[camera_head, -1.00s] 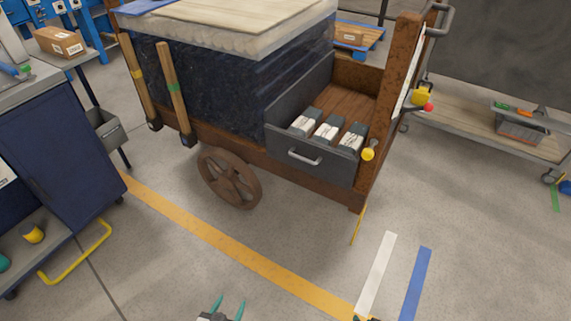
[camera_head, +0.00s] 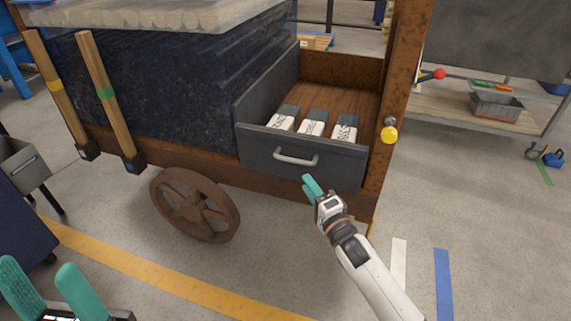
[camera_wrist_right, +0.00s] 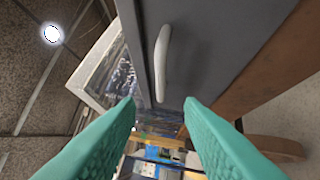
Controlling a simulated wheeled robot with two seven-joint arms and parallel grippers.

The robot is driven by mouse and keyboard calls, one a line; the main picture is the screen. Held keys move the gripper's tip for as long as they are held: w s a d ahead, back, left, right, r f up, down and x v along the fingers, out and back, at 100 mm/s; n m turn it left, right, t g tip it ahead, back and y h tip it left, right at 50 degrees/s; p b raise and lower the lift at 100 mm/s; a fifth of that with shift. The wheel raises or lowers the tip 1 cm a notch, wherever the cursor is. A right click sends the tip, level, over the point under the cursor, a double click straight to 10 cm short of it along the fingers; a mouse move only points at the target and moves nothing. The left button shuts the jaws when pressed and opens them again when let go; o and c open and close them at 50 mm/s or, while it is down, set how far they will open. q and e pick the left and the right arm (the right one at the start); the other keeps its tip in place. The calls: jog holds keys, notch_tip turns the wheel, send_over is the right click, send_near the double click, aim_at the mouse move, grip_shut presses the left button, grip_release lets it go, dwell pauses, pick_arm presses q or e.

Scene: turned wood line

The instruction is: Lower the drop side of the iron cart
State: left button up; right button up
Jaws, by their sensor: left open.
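The iron cart (camera_head: 225,170) has a rusty frame. Its grey drop side (camera_head: 345,163) stands upright, with a pale bar handle (camera_head: 296,159) on its outer face. A yellow knob (camera_head: 388,134) is on the rusty post at the panel's right end. My right gripper (camera_head: 311,184) is just below and in front of the handle, apart from it. In the right wrist view its teal fingers (camera_wrist_right: 160,102) are spread and empty, with the handle (camera_wrist_right: 162,62) beyond them. My left gripper (camera_head: 50,285) is open and empty at the bottom left, over the floor.
Several labelled packs (camera_head: 312,123) stand on the cart's wooden bed behind the panel. A spoked wheel (camera_head: 195,205) and two wooden stakes (camera_head: 110,100) are on the cart's left part. A low trolley (camera_head: 455,103) stands at the right. The floor in front is clear.

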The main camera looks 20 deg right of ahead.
aim_at(291, 161)
jog(key=shift+b+x, duration=1.75)
jog(key=shift+x, duration=3.6)
jog(key=shift+c, duration=0.5)
jog(key=shift+f, duration=0.1)
grip_shut()
